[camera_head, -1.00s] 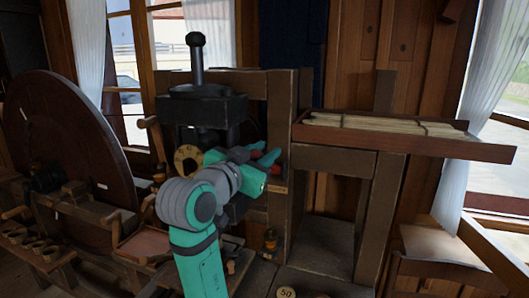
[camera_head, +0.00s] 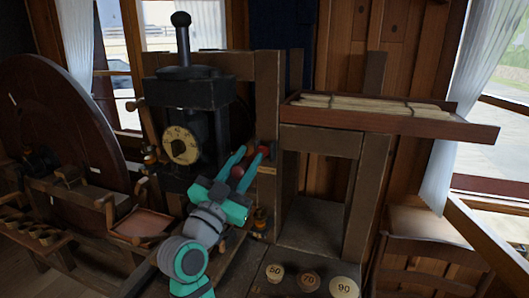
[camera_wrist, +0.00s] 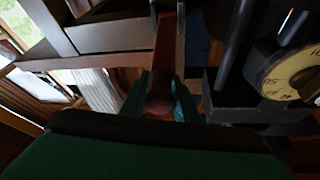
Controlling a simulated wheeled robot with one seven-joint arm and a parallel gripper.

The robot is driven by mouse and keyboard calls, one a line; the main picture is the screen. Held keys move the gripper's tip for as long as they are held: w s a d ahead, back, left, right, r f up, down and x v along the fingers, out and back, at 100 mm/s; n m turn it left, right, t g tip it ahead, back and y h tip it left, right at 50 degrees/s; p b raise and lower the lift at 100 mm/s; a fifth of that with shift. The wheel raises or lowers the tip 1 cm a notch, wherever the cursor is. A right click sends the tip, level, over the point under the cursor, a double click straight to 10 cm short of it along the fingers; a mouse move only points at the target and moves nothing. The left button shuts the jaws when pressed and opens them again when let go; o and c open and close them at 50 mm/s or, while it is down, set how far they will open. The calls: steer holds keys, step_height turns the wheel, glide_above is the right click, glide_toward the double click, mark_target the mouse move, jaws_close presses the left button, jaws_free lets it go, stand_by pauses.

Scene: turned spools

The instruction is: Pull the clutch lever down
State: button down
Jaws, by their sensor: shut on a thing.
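The clutch lever is a dark red bar (camera_wrist: 165,45) with a rounded end. In the wrist view it runs from the top centre down between my fingers. My gripper (camera_wrist: 160,92) is shut on its rounded end, with one teal finger on each side. In the head view my gripper (camera_head: 247,164) is right of and below the black press, and reddish parts of the lever (camera_head: 240,172) show between and beside the teal fingers. The lever's pivot is hard to make out there.
The black press has a yellow dial (camera_head: 180,145) just left of my gripper. A wooden post (camera_head: 267,110) and a tray of thin sticks (camera_head: 400,125) stand to the right. A large dark wheel (camera_head: 65,130) is at left. Round numbered discs (camera_head: 308,281) lie at the front.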

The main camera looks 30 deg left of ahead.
steer(key=shift+s+f, duration=0.2)
steer(key=shift+f, duration=0.35)
steer(key=c, duration=1.4)
jaws_free()
steer(key=shift+f, duration=0.1)
steer(key=v, duration=1)
steer(key=shift+s+d+f, duration=0.1)
steer(key=shift+s, duration=0.3)
steer(key=shift+w, duration=0.15)
